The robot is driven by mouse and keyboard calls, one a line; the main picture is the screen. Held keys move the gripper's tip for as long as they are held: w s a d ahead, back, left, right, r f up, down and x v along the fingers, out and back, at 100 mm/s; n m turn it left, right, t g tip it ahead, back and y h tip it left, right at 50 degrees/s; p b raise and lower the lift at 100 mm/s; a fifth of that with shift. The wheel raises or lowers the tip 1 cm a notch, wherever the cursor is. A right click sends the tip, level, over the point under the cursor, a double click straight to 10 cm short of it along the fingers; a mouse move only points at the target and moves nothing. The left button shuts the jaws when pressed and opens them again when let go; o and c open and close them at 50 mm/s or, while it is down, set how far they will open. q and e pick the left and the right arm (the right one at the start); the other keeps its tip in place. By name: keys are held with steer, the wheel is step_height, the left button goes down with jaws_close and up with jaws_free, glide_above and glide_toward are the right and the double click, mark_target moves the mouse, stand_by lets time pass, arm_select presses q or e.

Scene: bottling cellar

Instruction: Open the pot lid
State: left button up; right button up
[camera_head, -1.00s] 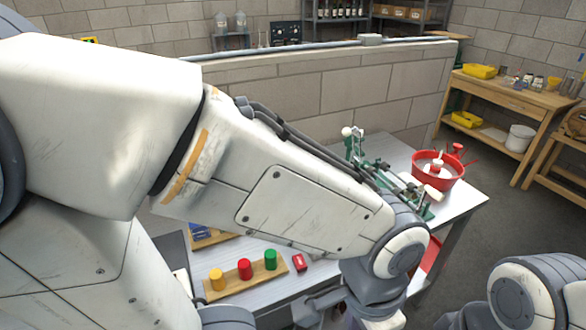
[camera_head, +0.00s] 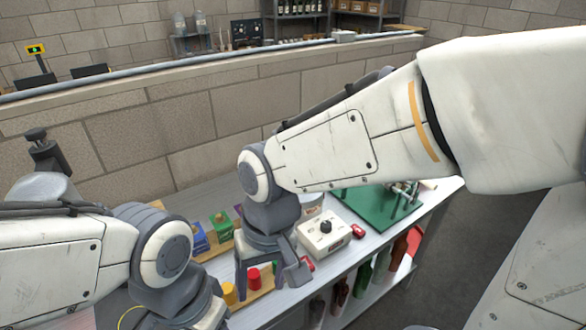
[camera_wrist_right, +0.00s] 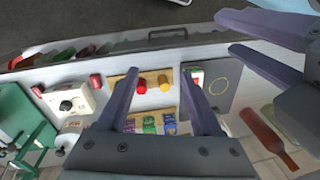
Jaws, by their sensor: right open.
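My right gripper (camera_head: 270,278) points down over the table beside a wooden board (camera_head: 262,291) with coloured pegs. Its fingers are spread and empty, as the right wrist view (camera_wrist_right: 165,92) also shows. My left gripper is mostly cut off at the bottom left of the head view. In the right wrist view my left gripper (camera_wrist_right: 230,33) shows at the upper right, fingers apart with nothing between them.
A white box with a black knob (camera_head: 312,244) stands right of my right gripper. A green base (camera_head: 372,212) lies farther right. A red peg (camera_head: 253,277) and a yellow peg (camera_head: 228,293) stand close to my right fingers. Several bottles (camera_head: 363,277) stand under the tabletop.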

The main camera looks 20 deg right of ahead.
steer(key=w+d+r+m+t+y+p, duration=0.1)
steer(key=w+d+r+m+p, duration=0.15)
steer(key=w+m, duration=0.65)
steer(key=w+d+r+m+p, duration=0.1)
steer(key=w+d+m, duration=0.4)
steer(key=w, duration=0.8)
steer(key=w+d+f+m+t+p, duration=0.1)
steer(key=w+d+f+m+p, duration=0.1)
steer(key=w+d+m, duration=0.6)
steer(key=w+d+f+m+t+p, duration=0.1)
steer(key=w+d+f+m, duration=0.1)
steer(key=w+d+m, duration=0.65)
steer(key=shift+n, duration=0.45)
steer(key=f+p, duration=0.1)
steer(key=f, duration=0.1)
steer(key=f+p, duration=0.1)
steer(key=f, duration=0.2)
steer(key=f+p, duration=0.1)
steer(key=f, duration=0.2)
steer(key=shift+a+f, duration=0.15)
steer(key=shift+a, duration=0.2)
steer(key=shift+w+a+f, duration=0.1)
steer(key=shift+a+f, duration=0.05)
steer(key=shift+f, duration=0.4)
jaws_close()
